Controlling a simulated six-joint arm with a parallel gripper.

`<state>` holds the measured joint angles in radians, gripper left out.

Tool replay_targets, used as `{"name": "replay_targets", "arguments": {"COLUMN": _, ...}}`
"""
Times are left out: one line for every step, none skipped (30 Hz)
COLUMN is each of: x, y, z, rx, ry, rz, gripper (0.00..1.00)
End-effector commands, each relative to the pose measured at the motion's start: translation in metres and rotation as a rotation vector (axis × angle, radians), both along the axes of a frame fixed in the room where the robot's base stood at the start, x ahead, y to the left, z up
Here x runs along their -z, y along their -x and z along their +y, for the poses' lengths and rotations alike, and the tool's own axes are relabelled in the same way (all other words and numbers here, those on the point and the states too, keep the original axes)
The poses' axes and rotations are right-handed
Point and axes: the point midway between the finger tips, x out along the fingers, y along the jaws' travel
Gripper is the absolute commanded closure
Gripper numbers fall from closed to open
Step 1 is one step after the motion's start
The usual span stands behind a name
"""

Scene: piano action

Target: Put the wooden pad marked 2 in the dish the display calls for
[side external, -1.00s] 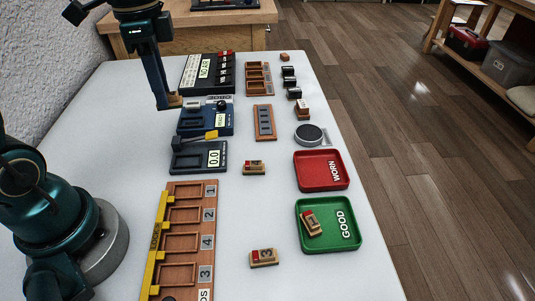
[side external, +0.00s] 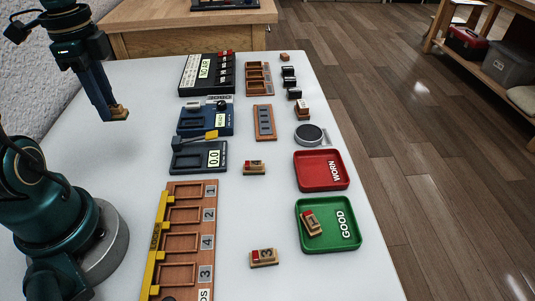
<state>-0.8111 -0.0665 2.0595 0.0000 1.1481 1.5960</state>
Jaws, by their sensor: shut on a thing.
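My gripper (side external: 118,113) is shut on a small wooden pad (side external: 120,114) and holds it over the bare left part of the table; its mark cannot be read. The red dish (side external: 320,188) marked WORN is empty. The green dish (side external: 345,212) marked GOOD holds a wooden pad (side external: 313,223) with a red part. Another pad (side external: 263,258), marked 3, lies left of the green dish, and a further pad (side external: 254,168) lies left of the red dish. The blue tester (side external: 215,128) has a small lit display whose text is too small to read surely.
A gauge showing 0.0 (side external: 198,158) and a black instrument with a lit display (side external: 190,88) stand in line with the blue tester. A numbered wooden rack (side external: 185,230) with a yellow edge lies in front. Small blocks and a round grey disc (side external: 308,134) lie at right.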

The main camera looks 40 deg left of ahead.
Motion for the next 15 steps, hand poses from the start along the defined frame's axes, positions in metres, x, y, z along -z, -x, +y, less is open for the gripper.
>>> {"name": "replay_targets", "arguments": {"x": 0.001, "y": -0.001, "z": -0.002, "rx": 0.002, "ry": 0.001, "rz": 0.001, "gripper": 1.0}}
{"name": "replay_targets", "arguments": {"x": 0.003, "y": -0.002, "z": -0.004, "rx": 0.004, "ry": 0.002, "rz": 0.002, "gripper": 1.0}}
{"name": "replay_targets", "arguments": {"x": 0.005, "y": -0.005, "z": -0.007, "rx": 0.007, "ry": 0.002, "rz": 0.002, "gripper": 1.0}}
{"name": "replay_targets", "arguments": {"x": 0.007, "y": -0.007, "z": -0.01, "rx": 0.008, "ry": 0.002, "rz": 0.002, "gripper": 1.0}}
{"name": "replay_targets", "arguments": {"x": 0.01, "y": -0.009, "z": -0.014, "rx": 0.01, "ry": 0.003, "rz": 0.003, "gripper": 1.0}}
{"name": "replay_targets", "arguments": {"x": 0.014, "y": -0.013, "z": -0.02, "rx": 0.011, "ry": 0.004, "rz": 0.004, "gripper": 1.0}}
{"name": "replay_targets", "arguments": {"x": 0.017, "y": -0.016, "z": -0.024, "rx": 0.013, "ry": 0.004, "rz": 0.005, "gripper": 1.0}}
{"name": "replay_targets", "arguments": {"x": 0.021, "y": -0.019, "z": -0.028, "rx": 0.013, "ry": 0.004, "rz": 0.005, "gripper": 1.0}}
{"name": "replay_targets", "arguments": {"x": 0.025, "y": -0.023, "z": -0.034, "rx": 0.013, "ry": 0.003, "rz": 0.004, "gripper": 1.0}}
{"name": "replay_targets", "arguments": {"x": 0.028, "y": -0.026, "z": -0.039, "rx": 0.013, "ry": 0.004, "rz": 0.006, "gripper": 1.0}}
{"name": "replay_targets", "arguments": {"x": 0.031, "y": -0.029, "z": -0.043, "rx": 0.013, "ry": 0.004, "rz": 0.005, "gripper": 1.0}}
{"name": "replay_targets", "arguments": {"x": 0.036, "y": -0.034, "z": -0.049, "rx": 0.013, "ry": 0.003, "rz": 0.006, "gripper": 1.0}}
{"name": "replay_targets", "arguments": {"x": 0.039, "y": -0.037, "z": -0.053, "rx": 0.012, "ry": 0.003, "rz": 0.006, "gripper": 1.0}}
{"name": "replay_targets", "arguments": {"x": 0.042, "y": -0.04, "z": -0.058, "rx": 0.012, "ry": 0.003, "rz": 0.006, "gripper": 1.0}}
{"name": "replay_targets", "arguments": {"x": 0.047, "y": -0.044, "z": -0.064, "rx": 0.012, "ry": 0.003, "rz": 0.006, "gripper": 1.0}}
